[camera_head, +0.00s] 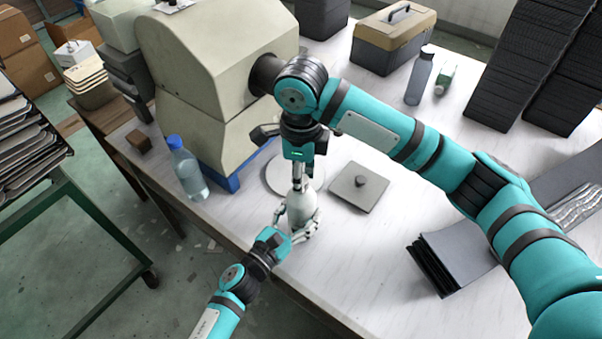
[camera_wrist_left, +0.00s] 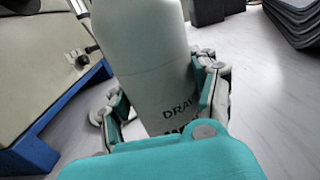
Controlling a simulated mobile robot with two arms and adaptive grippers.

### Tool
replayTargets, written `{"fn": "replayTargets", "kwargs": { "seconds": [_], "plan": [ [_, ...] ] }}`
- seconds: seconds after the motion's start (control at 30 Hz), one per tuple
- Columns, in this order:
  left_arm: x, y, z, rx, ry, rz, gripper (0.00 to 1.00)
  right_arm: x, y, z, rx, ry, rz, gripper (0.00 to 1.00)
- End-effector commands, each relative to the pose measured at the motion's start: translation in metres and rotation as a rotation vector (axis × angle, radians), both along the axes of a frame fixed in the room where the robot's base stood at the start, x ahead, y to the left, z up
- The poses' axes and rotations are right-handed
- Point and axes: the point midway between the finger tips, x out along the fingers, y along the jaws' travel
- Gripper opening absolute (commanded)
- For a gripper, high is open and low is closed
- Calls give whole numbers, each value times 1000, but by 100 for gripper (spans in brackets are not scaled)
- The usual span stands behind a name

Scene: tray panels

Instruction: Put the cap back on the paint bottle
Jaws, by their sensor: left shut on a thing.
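A pale grey-white paint bottle (camera_head: 301,207) stands upright near the table's front edge. In the left wrist view the bottle (camera_wrist_left: 150,60) fills the middle, with dark lettering low on its side. My left gripper (camera_head: 298,226) is shut around the bottle's lower body; its fingers show on both sides in the left wrist view (camera_wrist_left: 165,115). My right gripper (camera_head: 299,174) points down directly above the bottle's neck. Its fingertips are small and close to the bottle top; I cannot tell whether they are shut. The cap cannot be made out.
A big beige machine (camera_head: 210,60) stands behind left. A blue-capped water bottle (camera_head: 187,168) is left of the paint bottle. A grey square plate with a knob (camera_head: 358,187) lies to the right. Dark panels (camera_head: 450,258) are at front right. The table between them is clear.

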Motion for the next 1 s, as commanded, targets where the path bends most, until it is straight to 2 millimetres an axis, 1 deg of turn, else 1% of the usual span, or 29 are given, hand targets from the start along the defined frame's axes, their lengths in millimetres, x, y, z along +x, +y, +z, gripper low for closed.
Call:
{"fn": "replayTargets", "kwargs": {
  "seconds": [0.03,0.17,0.2,0.47,0.7,0.8,1.0],
  "plan": [
    [0,0,0,1,1,-1,0,0,0,0,1,-1,1,34],
    [0,0,0,1,1,-1,0,0,0,0,1,0,2,51],
    [0,0,0,1,1,-1,0,0,0,0,1,0,2,52],
    [0,0,0,0,1,-1,0,0,0,3,1,-1,3,52],
    [0,0,0,0,1,-1,0,0,1,33,2,-1,5,52],
    [0,0,0,0,1,-1,0,0,1,42,2,-1,6,52],
    [-1,0,0,0,1,-1,0,0,0,46,0,0,6,52]
  ]
}}
